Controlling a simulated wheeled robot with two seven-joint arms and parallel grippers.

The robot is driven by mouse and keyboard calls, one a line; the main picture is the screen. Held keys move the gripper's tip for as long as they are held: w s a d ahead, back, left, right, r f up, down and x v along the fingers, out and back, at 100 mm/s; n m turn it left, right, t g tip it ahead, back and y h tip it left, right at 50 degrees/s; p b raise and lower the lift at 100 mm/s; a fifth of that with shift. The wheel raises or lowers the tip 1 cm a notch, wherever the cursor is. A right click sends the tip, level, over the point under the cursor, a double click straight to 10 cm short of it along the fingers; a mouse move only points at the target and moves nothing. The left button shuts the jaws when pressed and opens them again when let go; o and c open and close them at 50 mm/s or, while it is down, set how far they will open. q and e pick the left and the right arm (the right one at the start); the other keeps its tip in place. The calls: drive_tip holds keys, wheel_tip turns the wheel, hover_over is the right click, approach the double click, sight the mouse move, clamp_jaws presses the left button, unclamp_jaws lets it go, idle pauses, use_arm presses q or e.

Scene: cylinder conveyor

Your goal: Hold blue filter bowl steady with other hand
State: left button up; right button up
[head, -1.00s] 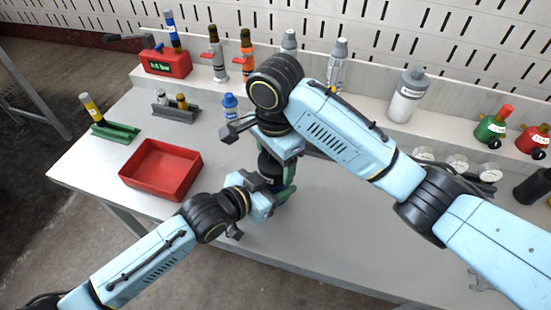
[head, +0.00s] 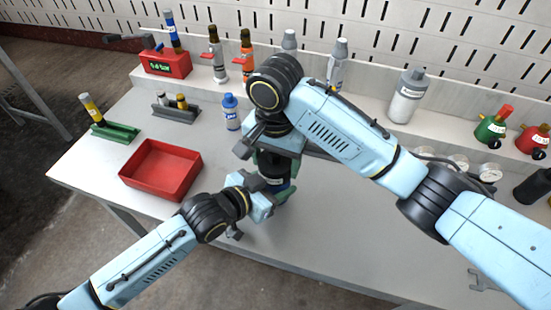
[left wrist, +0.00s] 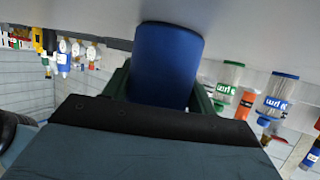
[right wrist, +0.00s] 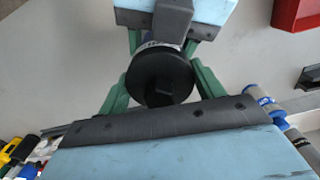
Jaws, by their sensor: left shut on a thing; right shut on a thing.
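The blue filter bowl (left wrist: 167,62) fills the middle of the left wrist view, between the green fingers of my left gripper (left wrist: 165,88), which is shut on it. In the head view the left gripper (head: 280,196) comes in low from the left, and the bowl is mostly hidden. My right gripper (right wrist: 155,95) is shut on the round black filter head (right wrist: 159,76), which sits above the bowl. In the head view the right gripper (head: 274,160) is directly over the left one. The bowl's underside is hidden.
A red tray (head: 160,171) lies left of the grippers. A blue-capped bottle (head: 231,112) stands close behind. A back shelf carries several filters, a white canister (head: 406,97) and a red display box (head: 165,64). The table front right is mostly clear, with a wrench (head: 483,281).

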drive_tip(key=n, duration=0.6)
drive_tip(key=o, duration=1.1)
